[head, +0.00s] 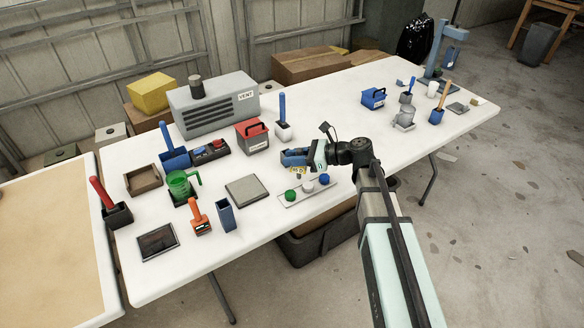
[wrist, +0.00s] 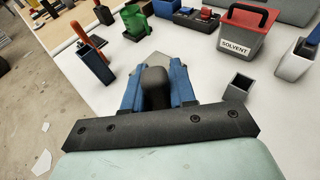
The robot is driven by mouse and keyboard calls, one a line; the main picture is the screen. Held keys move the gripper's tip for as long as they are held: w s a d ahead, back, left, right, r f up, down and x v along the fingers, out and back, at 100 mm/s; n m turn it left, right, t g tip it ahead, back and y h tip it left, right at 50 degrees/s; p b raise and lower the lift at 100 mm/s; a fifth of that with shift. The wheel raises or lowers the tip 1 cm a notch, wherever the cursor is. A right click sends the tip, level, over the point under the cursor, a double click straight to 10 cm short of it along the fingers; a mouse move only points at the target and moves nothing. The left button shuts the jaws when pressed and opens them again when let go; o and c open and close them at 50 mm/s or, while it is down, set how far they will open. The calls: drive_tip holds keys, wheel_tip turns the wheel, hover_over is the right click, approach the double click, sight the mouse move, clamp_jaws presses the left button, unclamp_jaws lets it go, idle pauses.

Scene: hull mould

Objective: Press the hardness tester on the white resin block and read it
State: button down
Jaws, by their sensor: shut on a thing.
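My gripper (head: 294,157) is over the middle of the table, its blue fingers shut on a dark, rounded thing, which looks like the hardness tester (wrist: 155,84). The tester shows between the fingers in the wrist view; its face and tip are hidden there. In the head view a small yellowish part shows just below the fingers. A pale strip (head: 286,202) lies just below and in front of the gripper, carrying a green, a white and a blue round block. The white resin block (head: 308,186) is the middle one. The tester appears above the strip, apart from the white block.
A red-lidded solvent box (head: 251,136) and a white holder with a blue handle (head: 284,131) stand behind the gripper. A small dark open cup (wrist: 238,88) is close on the right in the wrist view. A grey plate (head: 247,191) lies left of the strip.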

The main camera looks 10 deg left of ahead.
drive_tip(key=shift+w+d+f, duration=0.4)
drive_tip(key=shift+d+f, duration=0.05)
drive_tip(key=shift+f, duration=0.25)
drive_tip(key=shift+w+d+f, duration=0.45)
drive_tip(key=shift+f, duration=0.2)
drive_tip(key=shift+w+d+f, duration=0.4)
drive_tip(key=shift+d+f, duration=0.05)
drive_tip(key=shift+f, duration=0.25)
drive_tip(key=shift+f, duration=0.5)
idle(2.0)
drive_tip(key=shift+r, duration=0.1)
idle(0.6)
drive_tip(key=shift+r, duration=2.45)
